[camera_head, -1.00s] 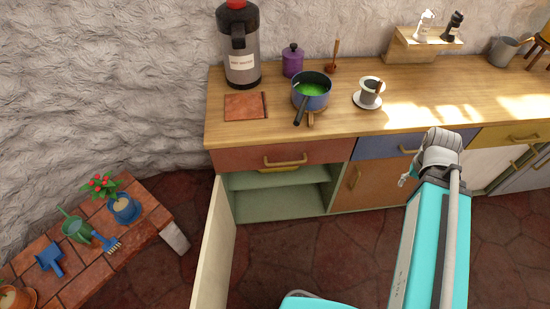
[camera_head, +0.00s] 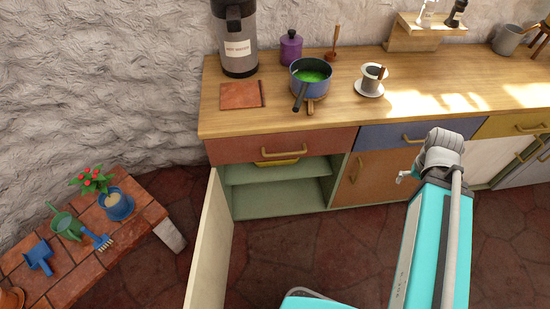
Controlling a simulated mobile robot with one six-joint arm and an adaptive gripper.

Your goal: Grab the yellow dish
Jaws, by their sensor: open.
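A yellow dish (camera_head: 277,162) sits on the upper shelf of the open green cabinet. Only a thin strip of it shows below the orange drawer front; the rest is hidden. My gripper (camera_head: 406,176) is open, small in view and mostly hidden behind my grey arm. It is to the right of the open cabinet, apart from the dish.
The cabinet door (camera_head: 209,245) stands open toward me on the left. The wooden counter (camera_head: 430,85) holds a blue pot (camera_head: 311,83) with green contents. A low tiled bench (camera_head: 130,225) with a potted plant stands at left. Floor is clear before the cabinet.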

